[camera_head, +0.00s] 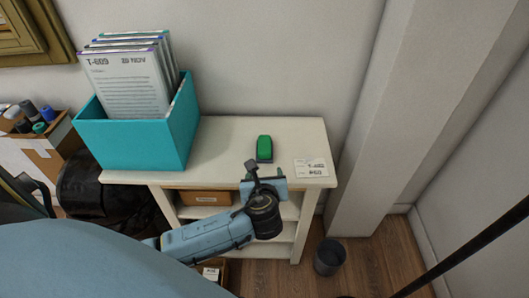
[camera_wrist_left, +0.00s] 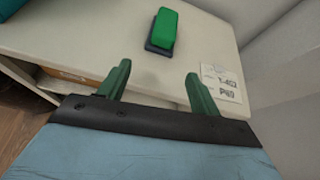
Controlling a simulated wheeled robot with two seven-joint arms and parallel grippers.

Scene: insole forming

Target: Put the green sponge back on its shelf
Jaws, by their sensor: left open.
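The green sponge (camera_head: 264,148) stands on top of the white shelf unit (camera_head: 230,133), near the middle of its right half, with a dark base under it. In the left wrist view the green sponge (camera_wrist_left: 161,29) lies ahead of the fingers, apart from them. My left gripper (camera_head: 266,175) is at the front edge of the unit's top, just short of the sponge. Its two green fingers (camera_wrist_left: 158,85) are spread apart with nothing between them. My right gripper does not show. The shelves below the top are partly hidden by my left arm.
A teal box (camera_head: 140,142) with several upright documents fills the left of the top. A white label card (camera_head: 311,168) lies at its right front corner. A brown box (camera_head: 205,198) sits on the shelf below. A dark bin (camera_head: 329,257) stands on the floor at right.

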